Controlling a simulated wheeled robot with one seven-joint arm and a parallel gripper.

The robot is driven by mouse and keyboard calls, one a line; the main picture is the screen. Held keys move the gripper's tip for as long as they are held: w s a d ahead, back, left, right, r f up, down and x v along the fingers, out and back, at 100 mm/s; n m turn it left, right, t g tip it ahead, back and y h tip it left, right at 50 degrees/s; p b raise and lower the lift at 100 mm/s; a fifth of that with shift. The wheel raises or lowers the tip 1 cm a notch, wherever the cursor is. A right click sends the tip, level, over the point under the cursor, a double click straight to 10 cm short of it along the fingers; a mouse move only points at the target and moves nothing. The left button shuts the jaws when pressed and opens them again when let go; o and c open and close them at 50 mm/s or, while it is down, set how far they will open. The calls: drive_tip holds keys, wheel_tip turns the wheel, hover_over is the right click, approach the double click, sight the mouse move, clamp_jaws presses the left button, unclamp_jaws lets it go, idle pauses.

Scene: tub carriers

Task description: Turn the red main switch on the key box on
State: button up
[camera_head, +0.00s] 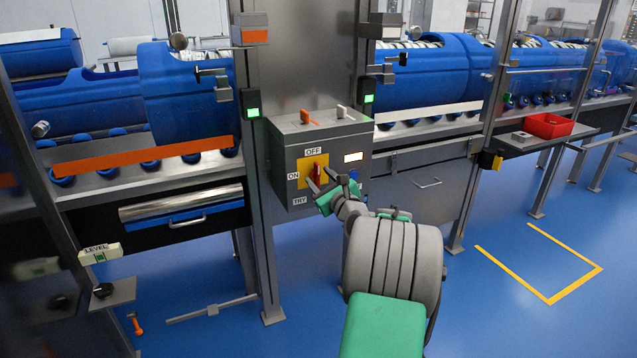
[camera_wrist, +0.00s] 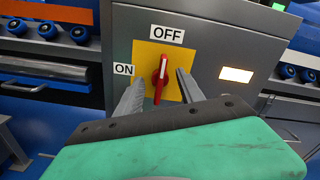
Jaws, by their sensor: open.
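The grey key box (camera_head: 295,148) is mounted on the steel post between the two blue tub carriers. On its front is a yellow plate (camera_head: 307,165) with the red main switch (camera_head: 317,172). In the wrist view the red switch (camera_wrist: 160,78) stands about upright, its white-marked end pointing to the OFF label (camera_wrist: 167,34). The ON label (camera_wrist: 123,69) is left of the plate. My gripper (camera_wrist: 159,85) is open, with one finger on each side of the switch. I cannot tell whether either finger touches it. In the head view my gripper (camera_head: 321,184) is at the plate.
A TRY label (camera_head: 300,201) is low on the box front, and a lit white panel (camera_head: 353,157) is at right. An orange and a white key (camera_head: 342,112) stand on top. Green-lit units (camera_head: 252,103) flank the box.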

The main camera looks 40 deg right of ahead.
drive_tip(key=shift+w+d, duration=0.15)
drive_tip(key=shift+w, duration=0.4)
clamp_jaws()
